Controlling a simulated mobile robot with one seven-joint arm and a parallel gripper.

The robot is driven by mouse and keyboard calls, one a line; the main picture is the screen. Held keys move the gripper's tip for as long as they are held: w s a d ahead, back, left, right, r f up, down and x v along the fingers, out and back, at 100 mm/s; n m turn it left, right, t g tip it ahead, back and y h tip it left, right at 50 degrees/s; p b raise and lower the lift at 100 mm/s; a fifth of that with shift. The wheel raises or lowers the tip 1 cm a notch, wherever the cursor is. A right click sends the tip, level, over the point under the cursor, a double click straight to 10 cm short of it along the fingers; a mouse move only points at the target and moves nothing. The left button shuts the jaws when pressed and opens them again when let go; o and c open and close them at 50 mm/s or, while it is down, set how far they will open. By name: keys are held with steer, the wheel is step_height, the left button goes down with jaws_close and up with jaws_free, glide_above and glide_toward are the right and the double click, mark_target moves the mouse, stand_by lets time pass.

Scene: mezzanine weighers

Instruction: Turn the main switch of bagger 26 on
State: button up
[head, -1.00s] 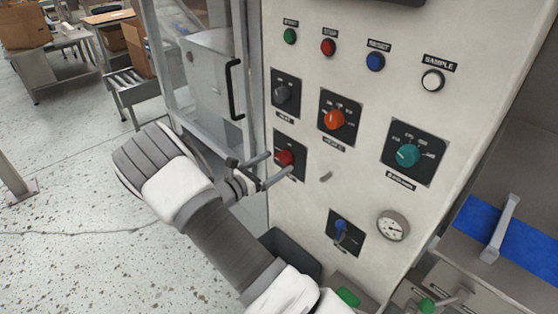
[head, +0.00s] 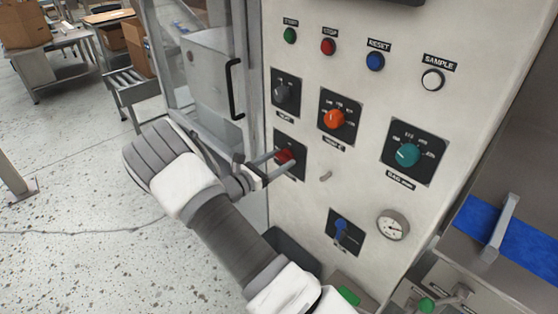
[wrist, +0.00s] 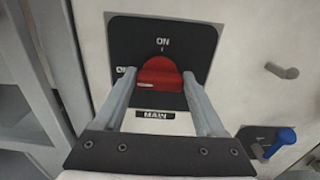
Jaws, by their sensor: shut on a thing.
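The main switch is a red rotary knob (wrist: 160,70) on a black plate (wrist: 190,42), with the label MAIN below it. ON is printed at the top and OFF, partly covered, at the left. A pale mark on the knob lies on its left side, towards OFF. In the head view the knob (head: 285,156) is low on the left of the pale panel. My gripper (wrist: 159,80) is shut on the knob, one finger on each side; it also shows in the head view (head: 279,160). No machine number is readable.
The panel (head: 300,215) also carries a grey knob (head: 284,94), an orange knob (head: 334,119), a teal knob (head: 408,155), a blue switch (head: 341,226), a small peg (head: 326,175) and a gauge (head: 393,225). A door handle (head: 235,88) stands left of it.

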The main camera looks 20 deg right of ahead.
steer(key=shift+m+b, duration=0.3)
steer(key=shift+b, duration=0.05)
steer(key=m+b, duration=0.3)
steer(key=shift+f+m, duration=0.2)
steer(key=shift+m, duration=0.1)
steer(key=m+b, duration=0.2)
steer(key=b, duration=0.1)
steer(key=m+b, duration=0.2)
steer(key=m, duration=0.1)
steer(key=shift+s+f+m+b, duration=0.15)
steer(key=shift+m+b, duration=0.15)
steer(key=shift+b, duration=0.1)
steer(key=m+b, duration=0.5)
steer(key=b, duration=0.1)
steer(key=shift+f, duration=0.1)
steer(key=m+b, duration=0.2)
steer(key=b, duration=0.1)
steer(key=shift+m+b, duration=0.5)
steer(key=shift+b, duration=0.05)
steer(key=shift+r, duration=0.2)
steer(key=o, duration=1.3)
